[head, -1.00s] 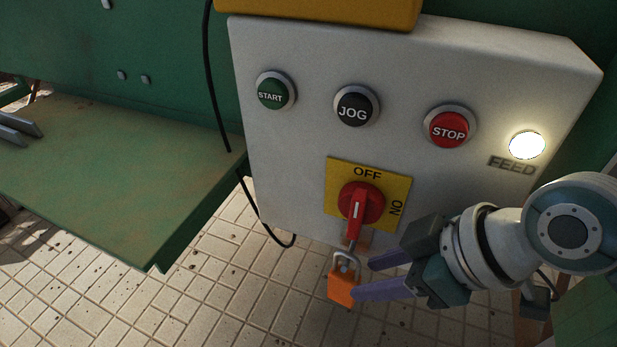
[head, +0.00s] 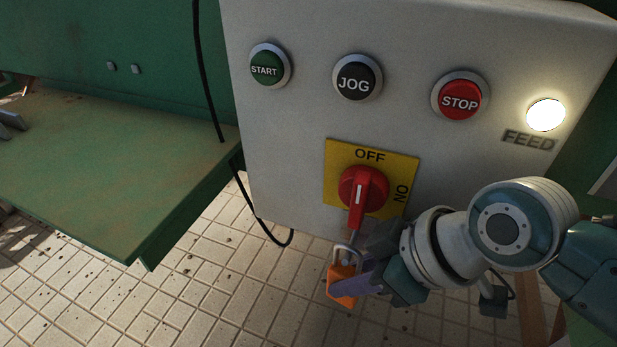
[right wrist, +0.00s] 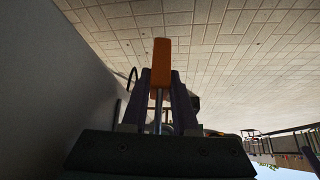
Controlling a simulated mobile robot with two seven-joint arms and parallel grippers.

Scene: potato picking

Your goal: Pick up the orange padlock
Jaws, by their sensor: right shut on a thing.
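The orange padlock (head: 340,284) hangs below the red rotary switch (head: 362,191) on the control box in the head view. Its metal shackle is up by the lower end of the switch handle; I cannot tell whether it passes through it. My right gripper (head: 347,282) is shut on the padlock from the right, its purple fingers at the orange body. In the right wrist view the orange body (right wrist: 161,68) shows between the two fingers, with the shackle toward the gripper base. My left gripper is not in view.
The grey control box (head: 290,150) has START, JOG and STOP buttons and a lit FEED lamp (head: 545,114). A black cable (head: 243,195) hangs at its left. A green metal ledge (head: 90,170) is at left. Tiled floor lies below.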

